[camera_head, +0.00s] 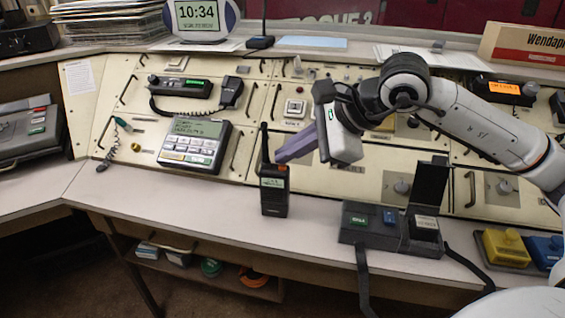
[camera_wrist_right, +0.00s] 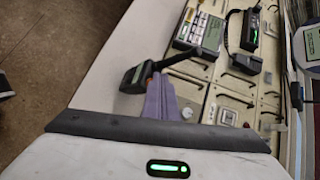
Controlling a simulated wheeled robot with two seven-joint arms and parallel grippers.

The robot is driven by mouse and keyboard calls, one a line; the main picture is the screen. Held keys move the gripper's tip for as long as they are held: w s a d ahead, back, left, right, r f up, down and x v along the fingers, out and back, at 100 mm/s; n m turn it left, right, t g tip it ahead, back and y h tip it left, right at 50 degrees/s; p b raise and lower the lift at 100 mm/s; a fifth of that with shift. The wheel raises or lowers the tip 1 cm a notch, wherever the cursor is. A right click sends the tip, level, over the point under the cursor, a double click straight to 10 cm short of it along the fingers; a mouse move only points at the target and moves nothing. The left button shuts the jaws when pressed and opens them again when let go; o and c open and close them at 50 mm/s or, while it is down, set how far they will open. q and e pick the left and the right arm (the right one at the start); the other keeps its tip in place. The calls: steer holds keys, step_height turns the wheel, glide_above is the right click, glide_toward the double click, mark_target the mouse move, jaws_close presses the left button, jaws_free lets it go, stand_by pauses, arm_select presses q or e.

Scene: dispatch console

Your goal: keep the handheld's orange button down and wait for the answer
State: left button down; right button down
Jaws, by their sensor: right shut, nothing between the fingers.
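The handheld (camera_head: 273,196) is a black radio with a thick antenna and a small lit green screen. It stands upright on the pale desk, and also shows in the right wrist view (camera_wrist_right: 134,80). A small orange patch, the button (camera_head: 282,169), shows near the top right of its body. My right gripper (camera_head: 279,158) has purple fingers, shut and empty, pointing left with their tips close to the handheld's upper right. In the right wrist view the fingers (camera_wrist_right: 156,80) end beside the handheld's top; I cannot tell whether they touch the button. My left gripper is not in view.
A black charger-like box with an upright lid (camera_head: 375,227) stands on the desk right of the handheld. A grey desk terminal (camera_head: 195,145) sits behind left. Yellow (camera_head: 505,246) and blue (camera_head: 543,249) blocks are at far right. The desk left of the handheld is clear.

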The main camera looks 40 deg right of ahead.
mark_target(288, 171)
stand_by(0.8)
steer(key=shift+r+p, duration=0.6)
steer(key=shift+r, duration=0.2)
step_height(288, 171, up, 5)
steer(key=p, duration=0.4)
stand_by(0.3)
